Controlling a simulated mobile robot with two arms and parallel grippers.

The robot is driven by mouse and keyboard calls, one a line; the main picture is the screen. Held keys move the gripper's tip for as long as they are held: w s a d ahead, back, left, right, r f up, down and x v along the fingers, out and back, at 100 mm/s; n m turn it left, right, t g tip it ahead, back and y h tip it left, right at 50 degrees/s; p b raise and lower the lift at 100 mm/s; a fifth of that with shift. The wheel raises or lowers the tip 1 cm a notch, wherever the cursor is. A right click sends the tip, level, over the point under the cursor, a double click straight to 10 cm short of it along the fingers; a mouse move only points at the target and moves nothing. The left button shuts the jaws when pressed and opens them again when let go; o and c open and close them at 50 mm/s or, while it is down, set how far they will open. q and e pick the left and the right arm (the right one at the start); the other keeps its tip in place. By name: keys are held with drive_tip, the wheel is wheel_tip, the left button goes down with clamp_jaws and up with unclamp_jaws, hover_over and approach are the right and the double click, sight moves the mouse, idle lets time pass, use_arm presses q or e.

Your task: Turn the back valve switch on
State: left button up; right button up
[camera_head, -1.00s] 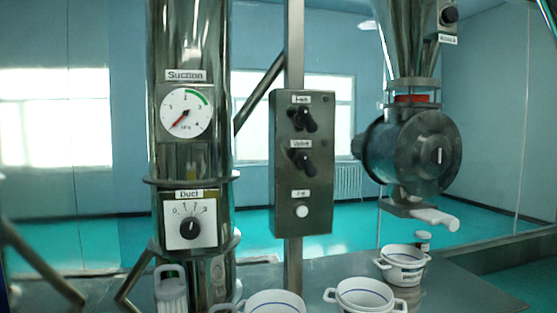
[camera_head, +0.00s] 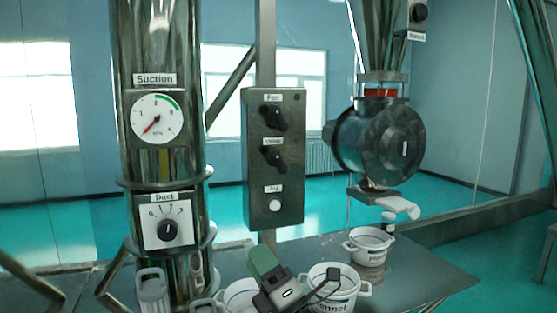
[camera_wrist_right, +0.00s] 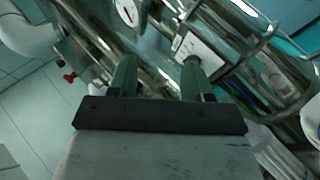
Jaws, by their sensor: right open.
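A grey control box (camera_head: 274,185) hangs on a post in the middle of the head view. It carries a black knob labelled "Fan" (camera_head: 273,117), a black knob that seems labelled "Valve" (camera_head: 274,157) and a white button (camera_head: 275,204). Another black knob (camera_head: 419,12) sits at the top right above a small label I cannot read clearly. I cannot tell which is the back valve switch. My right gripper (camera_head: 292,276) is low in front of the box, below it and apart from the knobs. Its green fingers (camera_wrist_right: 159,78) are spread with nothing between them. My left gripper is not visible.
A steel pipe (camera_head: 160,60) at left bears a suction gauge (camera_head: 156,118) and a duct dial (camera_head: 167,222). A round valve housing (camera_head: 385,145) is at right. White pots (camera_head: 369,244) stand on the metal table (camera_head: 420,272), some close to my right gripper.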

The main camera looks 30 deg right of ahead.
wheel_tip(320, 180, up, 6)
drive_tip(key=w+n+g+y, duration=0.3)
drive_tip(key=n+g+y, duration=0.35)
drive_tip(key=n, duration=0.75)
drive_tip(key=n+h, duration=0.3)
drive_tip(key=h, duration=0.9)
approach(282, 162)
drive_tip(key=w+p, duration=0.2)
drive_tip(key=w, duration=0.2)
drive_tip(key=w+p, duration=0.3)
drive_tip(key=w, duration=0.2)
drive_tip(key=shift+w+d+r+p, duration=0.15)
drive_tip(key=shift+w+r+p, duration=0.05)
drive_tip(key=shift+w+p, duration=0.1)
drive_tip(key=shift+w+f+p, duration=0.2)
drive_tip(key=shift+w+p, duration=0.15)
drive_tip(key=shift+w, duration=0.5)
